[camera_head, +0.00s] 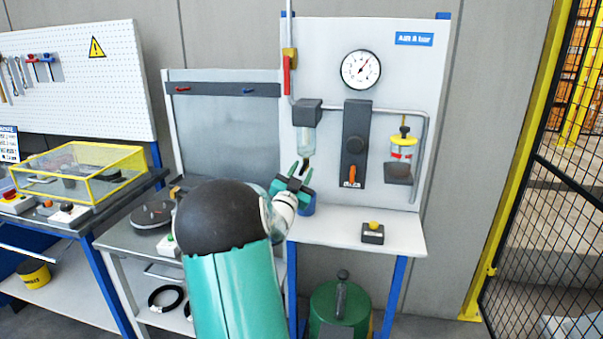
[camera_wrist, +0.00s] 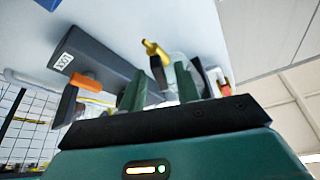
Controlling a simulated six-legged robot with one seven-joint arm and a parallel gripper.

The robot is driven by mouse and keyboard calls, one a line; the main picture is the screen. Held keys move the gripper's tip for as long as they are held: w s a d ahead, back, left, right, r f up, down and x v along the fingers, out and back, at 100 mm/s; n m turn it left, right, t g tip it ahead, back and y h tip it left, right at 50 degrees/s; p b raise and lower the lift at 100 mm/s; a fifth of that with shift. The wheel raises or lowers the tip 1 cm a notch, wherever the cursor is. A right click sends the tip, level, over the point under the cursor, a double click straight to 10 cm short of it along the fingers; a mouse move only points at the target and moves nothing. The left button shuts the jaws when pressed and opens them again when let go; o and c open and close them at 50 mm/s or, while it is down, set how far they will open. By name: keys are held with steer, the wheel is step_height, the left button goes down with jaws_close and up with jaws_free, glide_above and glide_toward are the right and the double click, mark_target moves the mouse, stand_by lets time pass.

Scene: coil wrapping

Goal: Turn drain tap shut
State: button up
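The drain tap (camera_wrist: 153,50) shows in the wrist view as a brass piece with a dark lever, at the end of the clear filter bowl (camera_head: 305,140). In the head view it sits just under the bowl, small and partly hidden by my gripper. My gripper (camera_head: 298,172) is below the bowl, close to the tap. In the wrist view my gripper (camera_wrist: 162,74) has its two green fingers apart, with the dark lever and part of the bowl showing between and beyond them. Nothing is clearly held. I cannot tell whether the fingers touch the lever.
A dark block with an orange lever (camera_head: 351,175) is right of the bowl; the lever also shows in the wrist view (camera_wrist: 83,83). A blue cup (camera_head: 308,208) stands below my gripper. A gauge (camera_head: 361,70) is above.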

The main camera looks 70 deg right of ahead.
steer(key=shift+d, duration=0.1)
jaws_close()
steer(key=shift+m, duration=0.6)
steer(key=m+g+y, duration=0.1)
steer(key=m, duration=0.2)
steer(key=m+g, duration=0.2)
steer(key=m, duration=0.2)
steer(key=shift+w+r+y, duration=0.15)
steer(key=shift+w+y, duration=0.05)
steer(key=shift+y, duration=0.2)
steer(key=m+g+y, duration=0.1)
steer(key=m, duration=0.3)
steer(key=shift+r, duration=0.1)
steer(key=shift+m+y, duration=0.9)
steer(key=shift+m, duration=0.9)
